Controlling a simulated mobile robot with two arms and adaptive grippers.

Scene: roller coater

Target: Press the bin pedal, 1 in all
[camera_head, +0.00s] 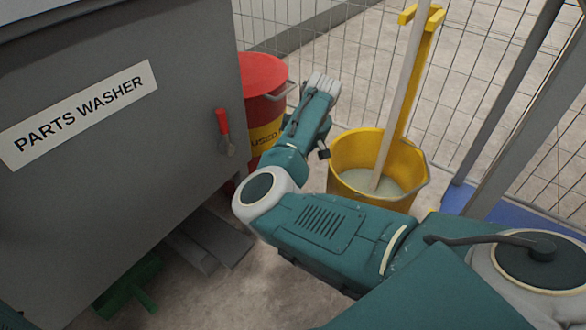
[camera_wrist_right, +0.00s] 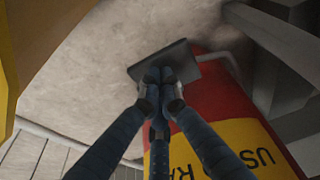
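The red bin (camera_head: 262,78) with a yellow label stands beyond the parts washer in the head view. Its red side also shows at the right of the right wrist view (camera_wrist_right: 224,98). A dark flat pedal (camera_wrist_right: 150,59) juts out from the bin's foot, low over the floor. My right gripper (camera_wrist_right: 161,77) is shut, with its fingertips together and empty. The fingertips overlap the pedal in the picture; I cannot tell whether they touch it. In the head view my right arm hides the pedal, and the fingers are not clear. My left gripper is not in view.
The grey parts washer (camera_head: 120,130) with a red-handled lever (camera_head: 223,125) fills the left. A yellow mop bucket (camera_head: 350,152) stands close right of my forearm. A wire mesh fence (camera_head: 385,60) runs behind.

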